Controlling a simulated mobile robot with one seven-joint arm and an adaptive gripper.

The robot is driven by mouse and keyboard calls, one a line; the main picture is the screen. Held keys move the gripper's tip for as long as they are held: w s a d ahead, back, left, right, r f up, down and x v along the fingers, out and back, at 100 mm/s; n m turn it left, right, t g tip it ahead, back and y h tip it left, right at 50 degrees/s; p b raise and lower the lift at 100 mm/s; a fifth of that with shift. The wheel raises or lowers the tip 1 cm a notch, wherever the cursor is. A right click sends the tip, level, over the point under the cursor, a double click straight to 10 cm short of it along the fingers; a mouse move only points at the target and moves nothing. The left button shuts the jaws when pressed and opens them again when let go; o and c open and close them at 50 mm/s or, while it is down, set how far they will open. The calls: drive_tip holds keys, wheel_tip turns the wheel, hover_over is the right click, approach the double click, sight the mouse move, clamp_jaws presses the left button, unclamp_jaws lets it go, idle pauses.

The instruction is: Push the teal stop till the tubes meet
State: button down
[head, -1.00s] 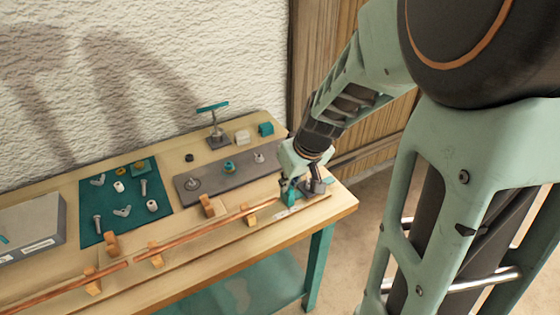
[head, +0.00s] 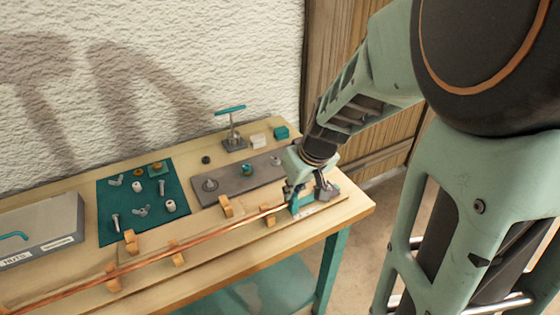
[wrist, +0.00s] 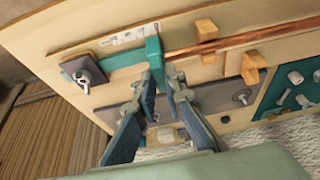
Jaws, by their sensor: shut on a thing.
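The teal stop (head: 301,206) stands on the rail strip at the right end of the bench. In the wrist view, the teal stop (wrist: 153,58) lies between my fingertips. My gripper (wrist: 160,78) is shut on its upper part, and my gripper (head: 297,188) partly hides it in the head view. The right copper tube (head: 232,228) ends at the stop and also shows in the wrist view (wrist: 215,46). The left copper tube (head: 60,293) lies in line with it on wooden blocks. No gap shows between the tubes in the head view.
Wooden blocks (head: 178,254) line the tubes. A clamp with a dark base (wrist: 85,74) sits beyond the stop. A grey plate (head: 222,192), a teal mat with hardware (head: 108,225) and a labelled box (head: 45,232) lie behind the tubes.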

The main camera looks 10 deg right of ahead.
drive_tip(key=c, duration=2)
unclamp_jaws()
drive_tip(key=shift+d, duration=0.15)
